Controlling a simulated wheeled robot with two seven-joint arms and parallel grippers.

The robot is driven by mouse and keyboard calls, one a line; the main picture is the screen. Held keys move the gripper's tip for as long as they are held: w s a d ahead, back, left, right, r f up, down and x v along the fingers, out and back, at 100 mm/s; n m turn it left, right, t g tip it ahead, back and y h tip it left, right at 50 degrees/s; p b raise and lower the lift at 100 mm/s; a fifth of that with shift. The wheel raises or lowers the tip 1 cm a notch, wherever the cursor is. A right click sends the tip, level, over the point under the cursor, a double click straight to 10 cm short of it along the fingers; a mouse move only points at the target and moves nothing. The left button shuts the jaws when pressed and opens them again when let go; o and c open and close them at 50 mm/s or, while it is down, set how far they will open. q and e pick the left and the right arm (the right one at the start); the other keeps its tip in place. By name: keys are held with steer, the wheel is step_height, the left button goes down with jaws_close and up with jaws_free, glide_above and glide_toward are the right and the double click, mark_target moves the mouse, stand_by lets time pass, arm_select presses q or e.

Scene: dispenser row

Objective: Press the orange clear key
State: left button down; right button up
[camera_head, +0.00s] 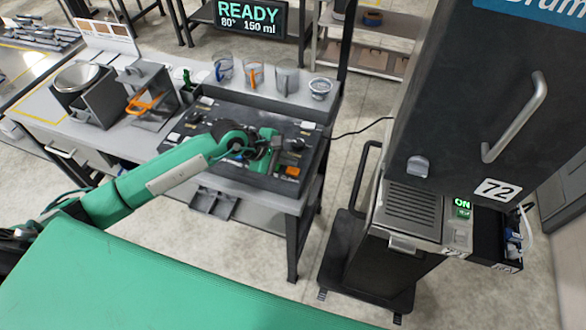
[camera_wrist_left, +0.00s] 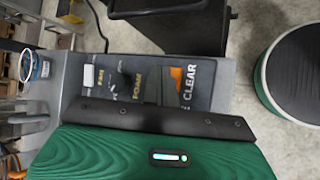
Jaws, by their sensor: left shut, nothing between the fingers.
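The orange clear key (camera_head: 292,171) sits near the front right corner of the dark control panel (camera_head: 225,115) on the bench. In the left wrist view the orange key (camera_wrist_left: 176,73) shows partly, beside the white "CLEAR" lettering. My left gripper (camera_head: 274,154) is shut and empty over the right part of the panel, just left of and behind the orange key in the head view. Dark finger parts hide some of the panel in the wrist view. I cannot tell its exact height above the panel. My right gripper is not in view.
A display (camera_head: 249,17) reads "READY 80° 150 ml". Several cups stand on the ledge behind the panel, including a blue-and-white one (camera_head: 320,88). Dark knobs, such as one (camera_head: 296,145), stand on the panel near the gripper. A tall dark machine (camera_head: 450,110) marked 72 stands at right.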

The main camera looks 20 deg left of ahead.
mark_target(289, 171)
arm_select(q)
steer(key=shift+r+p, duration=0.8)
steer(key=shift+r, duration=1.5)
